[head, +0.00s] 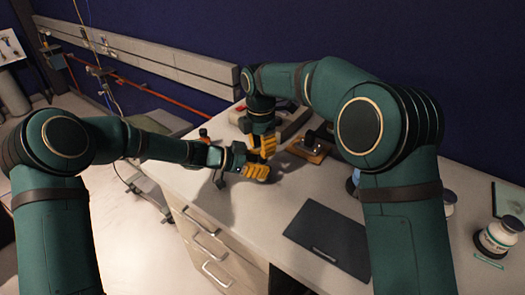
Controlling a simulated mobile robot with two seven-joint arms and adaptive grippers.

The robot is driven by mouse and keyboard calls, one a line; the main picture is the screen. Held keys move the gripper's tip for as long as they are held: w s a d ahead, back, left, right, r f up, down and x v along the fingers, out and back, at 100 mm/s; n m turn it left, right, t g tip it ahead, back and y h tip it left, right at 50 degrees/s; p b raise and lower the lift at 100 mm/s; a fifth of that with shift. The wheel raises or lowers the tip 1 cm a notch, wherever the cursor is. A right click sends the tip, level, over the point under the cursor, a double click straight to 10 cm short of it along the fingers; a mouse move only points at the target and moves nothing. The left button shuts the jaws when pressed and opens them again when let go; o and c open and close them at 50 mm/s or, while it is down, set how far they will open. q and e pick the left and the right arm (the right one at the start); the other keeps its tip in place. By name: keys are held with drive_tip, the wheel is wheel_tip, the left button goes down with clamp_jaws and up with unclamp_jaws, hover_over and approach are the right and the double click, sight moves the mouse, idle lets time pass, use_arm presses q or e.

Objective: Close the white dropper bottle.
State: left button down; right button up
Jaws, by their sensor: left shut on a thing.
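My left gripper (257,171) has yellow fingers and is low over the worktop near its left edge. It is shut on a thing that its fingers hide. My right gripper (263,147), also with yellow fingers, points down just above the left one. The two grippers are very close together, and I cannot tell if they touch. Whether the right gripper is open or shut does not show. I cannot make out the white dropper bottle; the space between the fingers is too small and covered to see into.
A dark flat panel (328,238) lies on the white worktop (265,217). A wooden-based device (308,150) stands behind the grippers. A white jar (498,238) is at the far right, with another partly hidden white container (449,202) nearby. Drawers (207,240) are below the left edge.

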use_arm(q)
drive_tip(key=shift+f, duration=0.1)
use_arm(e)
drive_tip(key=shift+r, duration=0.1)
drive_tip(key=shift+c, duration=0.7)
drive_tip(key=shift+f, duration=0.2)
drive_tip(key=shift+f, duration=0.35)
drive_tip(key=shift+f, duration=1)
drive_tip(key=shift+f, duration=0.15)
